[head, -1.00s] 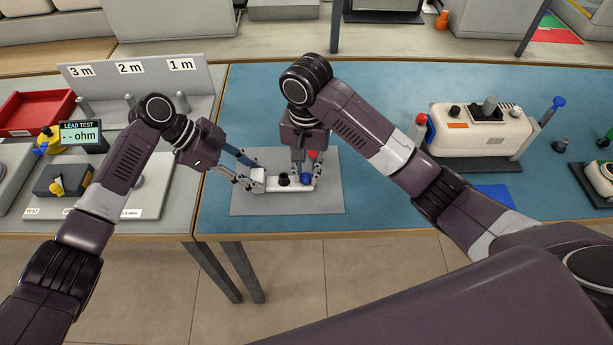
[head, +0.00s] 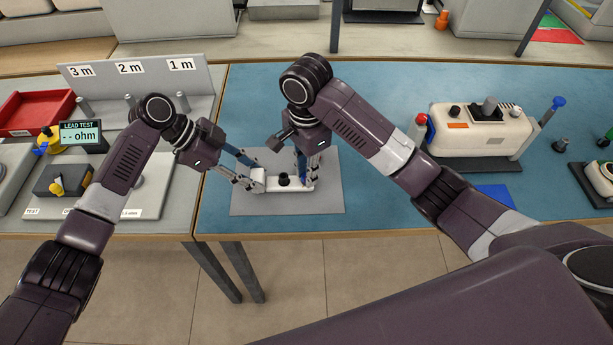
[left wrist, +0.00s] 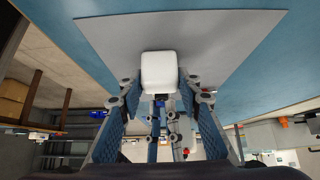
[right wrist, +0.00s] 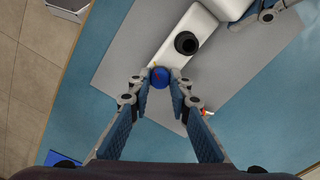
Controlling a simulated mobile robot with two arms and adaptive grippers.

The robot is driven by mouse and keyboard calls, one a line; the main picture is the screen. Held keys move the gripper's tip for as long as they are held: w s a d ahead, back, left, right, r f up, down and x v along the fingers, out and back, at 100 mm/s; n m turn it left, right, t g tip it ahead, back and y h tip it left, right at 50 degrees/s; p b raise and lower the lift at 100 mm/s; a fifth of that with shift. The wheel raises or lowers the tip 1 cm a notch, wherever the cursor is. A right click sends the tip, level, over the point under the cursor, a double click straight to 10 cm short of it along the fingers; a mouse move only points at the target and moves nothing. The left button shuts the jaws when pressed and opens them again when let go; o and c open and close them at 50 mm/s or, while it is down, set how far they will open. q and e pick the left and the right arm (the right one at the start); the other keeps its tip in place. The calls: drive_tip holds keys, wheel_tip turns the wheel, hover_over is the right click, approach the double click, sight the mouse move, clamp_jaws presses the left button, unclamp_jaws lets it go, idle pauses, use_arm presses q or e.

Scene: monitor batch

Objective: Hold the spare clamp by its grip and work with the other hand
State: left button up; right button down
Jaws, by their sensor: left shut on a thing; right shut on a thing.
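The spare clamp (head: 283,188) is a white bar with a black knob (right wrist: 187,43) and a blue knob (right wrist: 160,77), lying over a grey mat. My left gripper (head: 251,181) is shut on the white block (left wrist: 160,73) at the clamp's left end, its grip. My right gripper (head: 304,178) points down at the clamp's right end. In the right wrist view its fingertips (right wrist: 160,80) are shut on the blue knob. In the head view its fingers hide that knob.
The grey mat (head: 245,203) lies on the blue table top (head: 380,200). A white device (head: 480,130) stands at the right. The lead test display (head: 80,135) and a red tray (head: 35,112) are at the left. The blue top right of the mat is largely clear.

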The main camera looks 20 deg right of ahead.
drive_tip(key=c, duration=1.7)
unclamp_jaws()
drive_tip(key=shift+r, duration=0.1)
wheel_tip(320, 180, up, 12)
drive_tip(key=shift+f, duration=0.1)
